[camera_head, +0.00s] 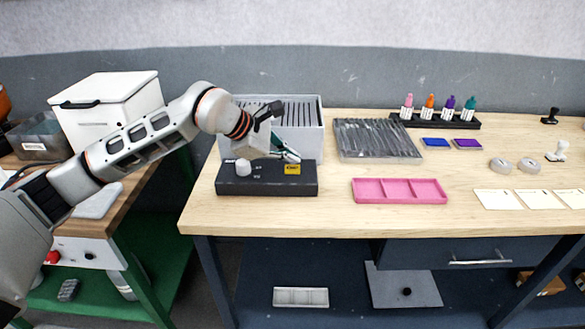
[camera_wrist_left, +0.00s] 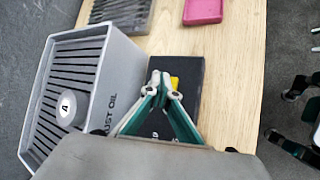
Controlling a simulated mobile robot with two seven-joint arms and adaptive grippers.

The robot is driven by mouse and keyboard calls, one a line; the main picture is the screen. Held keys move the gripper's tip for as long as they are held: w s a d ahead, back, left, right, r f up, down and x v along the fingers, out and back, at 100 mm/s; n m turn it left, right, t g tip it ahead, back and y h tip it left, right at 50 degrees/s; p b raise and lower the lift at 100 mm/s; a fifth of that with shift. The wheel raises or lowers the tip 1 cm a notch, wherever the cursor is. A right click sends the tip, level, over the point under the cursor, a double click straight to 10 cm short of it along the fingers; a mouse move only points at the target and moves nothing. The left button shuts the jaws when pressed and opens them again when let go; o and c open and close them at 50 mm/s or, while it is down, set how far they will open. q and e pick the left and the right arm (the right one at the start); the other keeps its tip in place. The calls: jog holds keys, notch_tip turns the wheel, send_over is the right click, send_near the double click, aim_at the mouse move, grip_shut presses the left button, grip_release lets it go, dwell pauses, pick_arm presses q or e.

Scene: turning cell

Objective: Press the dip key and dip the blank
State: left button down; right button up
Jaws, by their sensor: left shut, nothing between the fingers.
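The dark control box (camera_head: 267,181) lies at the front left of the wooden table. It carries a yellow key (camera_head: 292,168) on its right part and a white round knob (camera_head: 243,167) on its left. My left gripper (camera_head: 297,158) is shut and empty, its tips at the yellow key; contact cannot be told. In the left wrist view the shut tips (camera_wrist_left: 165,84) partly cover the yellow key (camera_wrist_left: 174,82). Behind the box stands a grey slotted tank (camera_wrist_left: 111,90) lettered "UST OIL". A pale round piece marked A (camera_wrist_left: 68,107) is on its slotted top.
A grey ribbed tray (camera_head: 376,140), a pink tray (camera_head: 399,191) and a rack of coloured bottles (camera_head: 435,121) are to the right. The table's front edge is clear.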

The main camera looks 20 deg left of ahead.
aim_at(290, 169)
pick_arm(q)
jog(key=shift+f, duration=0.15)
dwell(0.7)
jog(key=shift+f, duration=0.3)
jog(key=shift+f+b, duration=0.35)
jog(key=shift+f, duration=0.1)
dwell(0.9)
jog(key=shift+r, duration=0.1)
jog(key=shift+r+p, duration=0.6)
jog(key=shift+r, duration=0.15)
jog(key=shift+r+p, duration=1.6)
jog(key=shift+r, duration=1)
